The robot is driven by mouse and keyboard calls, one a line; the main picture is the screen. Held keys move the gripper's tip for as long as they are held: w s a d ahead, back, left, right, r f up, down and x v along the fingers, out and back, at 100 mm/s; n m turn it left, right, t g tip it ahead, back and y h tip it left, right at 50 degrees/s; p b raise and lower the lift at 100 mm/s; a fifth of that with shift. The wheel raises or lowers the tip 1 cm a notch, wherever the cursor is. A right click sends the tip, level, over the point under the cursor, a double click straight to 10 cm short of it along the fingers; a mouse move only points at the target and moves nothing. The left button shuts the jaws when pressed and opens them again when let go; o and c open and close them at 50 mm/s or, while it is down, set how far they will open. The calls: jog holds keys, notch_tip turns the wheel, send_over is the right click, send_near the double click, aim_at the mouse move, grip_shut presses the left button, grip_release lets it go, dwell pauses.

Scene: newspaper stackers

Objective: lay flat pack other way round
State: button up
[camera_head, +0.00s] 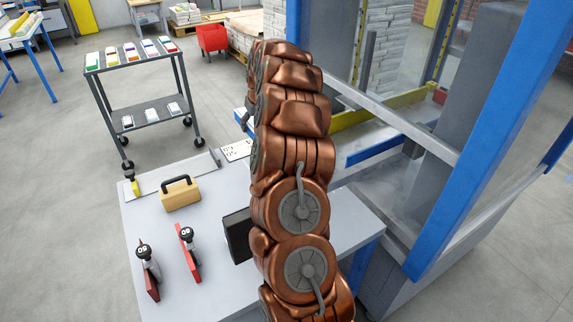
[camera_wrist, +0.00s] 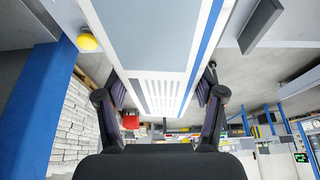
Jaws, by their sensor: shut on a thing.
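My gripper (camera_wrist: 160,95) shows in the wrist view with a dark finger on each side of a pale flat pack (camera_wrist: 158,45). It is shut on the pack's two long edges. The pack has a grey panel, a blue stripe along its right side and rows of slot-like marks on the end nearest the palm. Its far end runs out of the top of the picture. In the head view my copper arm hides the gripper and most of what it holds. A small blue and white edge shows left of the arm, but I cannot tell if it is the pack.
A pale table (camera_head: 222,275) carries a tan block with a handle (camera_head: 180,196), two red-based tools (camera_head: 189,252) and a white card with black marks (camera_head: 237,150). A wheeled cart (camera_head: 147,115) stands behind left. A blue-posted frame (camera_head: 480,150) stands close right. Floor at left is clear.

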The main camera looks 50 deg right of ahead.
jog(key=s, duration=0.5)
jog(key=s+a+p, duration=0.1)
jog(key=s, duration=0.4)
jog(key=s+f+p, duration=0.1)
jog(key=s, duration=0.4)
jog(key=shift+s+a+f, duration=0.1)
jog(key=shift+s+a, duration=0.05)
jog(key=shift+f+p, duration=0.65)
jog(key=shift+f, duration=1.15)
jog(key=o, duration=1.6)
jog(key=shift+o, duration=0.2)
jog(key=b+v, duration=0.2)
jog(key=v, duration=1)
